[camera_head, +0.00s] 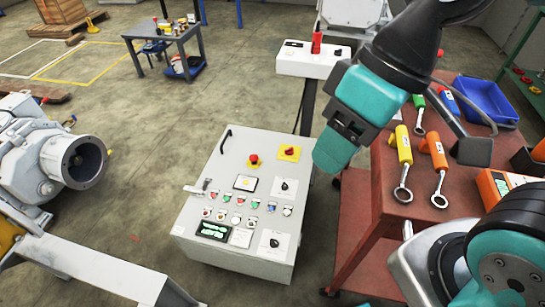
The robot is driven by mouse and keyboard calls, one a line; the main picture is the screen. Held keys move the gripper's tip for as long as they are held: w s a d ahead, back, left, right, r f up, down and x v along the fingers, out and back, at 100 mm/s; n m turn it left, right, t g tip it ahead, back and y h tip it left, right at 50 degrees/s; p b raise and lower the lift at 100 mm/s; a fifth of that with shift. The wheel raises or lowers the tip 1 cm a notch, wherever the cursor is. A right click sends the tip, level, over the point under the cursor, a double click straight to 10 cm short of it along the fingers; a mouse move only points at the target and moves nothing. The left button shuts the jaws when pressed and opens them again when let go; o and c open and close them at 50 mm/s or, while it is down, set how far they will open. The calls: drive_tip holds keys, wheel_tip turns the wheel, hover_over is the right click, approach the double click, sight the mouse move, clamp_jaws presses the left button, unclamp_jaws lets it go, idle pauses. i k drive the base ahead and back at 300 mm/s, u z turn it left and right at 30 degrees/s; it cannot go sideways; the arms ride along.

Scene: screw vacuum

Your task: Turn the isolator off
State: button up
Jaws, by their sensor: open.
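A light grey control cabinet (212,170) stands on the floor in the middle, its sloped face towards me. A red switch on a yellow plate (289,152) sits near its top right; it looks like the isolator, but its label and setting are too small to read. A red mushroom button (254,160) is left of it. Black rotary knobs on white plates are lower down, one on the right (284,187) and one near the bottom (274,243). My gripper (334,155) hangs to the right of the cabinet's upper part, open and apart from the switches. Its fingers are partly hidden.
A red workbench (377,200) with ring spanners and a blue bin (486,98) is close on the right. Grey machinery (35,150) is on the left.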

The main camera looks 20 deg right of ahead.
sight(288, 151)
drive_tip(key=u, duration=0.35)
drive_tip(key=k, duration=0.45)
drive_tip(key=u, duration=0.75)
drive_tip(key=i, duration=1.1)
drive_tip(key=z, duration=0.85)
